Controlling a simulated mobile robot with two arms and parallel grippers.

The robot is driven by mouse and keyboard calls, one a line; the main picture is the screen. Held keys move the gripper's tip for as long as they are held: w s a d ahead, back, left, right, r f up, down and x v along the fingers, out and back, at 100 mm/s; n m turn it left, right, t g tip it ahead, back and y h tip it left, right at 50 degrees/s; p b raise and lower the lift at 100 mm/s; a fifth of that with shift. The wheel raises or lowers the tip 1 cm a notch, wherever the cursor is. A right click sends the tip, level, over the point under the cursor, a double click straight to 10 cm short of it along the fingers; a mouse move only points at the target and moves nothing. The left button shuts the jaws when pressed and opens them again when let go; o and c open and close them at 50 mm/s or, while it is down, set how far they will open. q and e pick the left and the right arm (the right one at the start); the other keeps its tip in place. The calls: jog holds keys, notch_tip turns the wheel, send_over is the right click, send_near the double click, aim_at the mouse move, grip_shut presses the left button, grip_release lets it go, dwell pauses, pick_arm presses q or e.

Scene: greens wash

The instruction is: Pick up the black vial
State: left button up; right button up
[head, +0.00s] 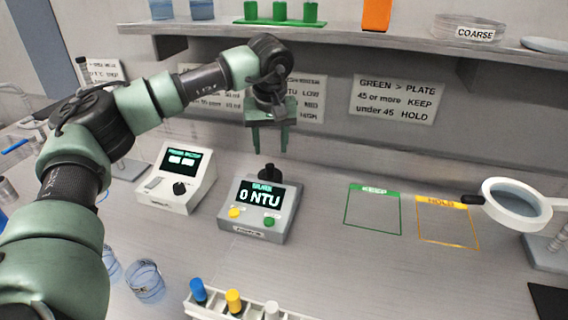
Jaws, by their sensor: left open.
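My left gripper (270,150) hangs with its fingers pointing down, open and empty, in front of the wall behind the turbidity meter. Just below it, a short black upright piece (268,174) stands at the top back of the grey meter (257,222), whose screen reads 0 NTU. I cannot tell whether this is the black vial or part of the meter. A white rack (252,309) at the bottom edge holds vials with a blue cap (198,289), a yellow cap (234,301) and a white cap (272,310); part of it is cut off. My right gripper is out of view.
A white instrument (177,180) stands left of the meter. Green KEEP (373,211) and yellow HOLD (447,223) squares are empty. A magnifier (517,203) stands at right. A shelf (345,37) runs above; clear beakers (146,282) stand at lower left.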

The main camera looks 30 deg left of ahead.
aim_at(270, 166)
pick_arm(q)
jog(key=shift+w+a+f, duration=0.15)
jog(key=shift+w+f, duration=0.05)
jog(key=shift+f, duration=0.5)
jog(key=shift+s+a+f+p, duration=0.1)
jog(key=shift+f+p, duration=0.15)
jog(key=shift+f, duration=0.15)
jog(key=shift+s+a+f+p, duration=0.1)
jog(key=shift+f+p, duration=0.15)
jog(key=shift+f, duration=0.1)
jog(key=p+x, duration=0.1)
jog(key=x, duration=0.3)
jog(key=shift+d, duration=0.1)
jog(key=shift+w+f, duration=0.15)
jog(key=shift+f, duration=0.15)
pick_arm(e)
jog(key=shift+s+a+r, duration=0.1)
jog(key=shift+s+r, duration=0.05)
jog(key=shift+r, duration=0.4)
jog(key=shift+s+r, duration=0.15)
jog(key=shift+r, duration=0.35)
pick_arm(q)
jog(key=shift+c, duration=0.4)
grip_shut()
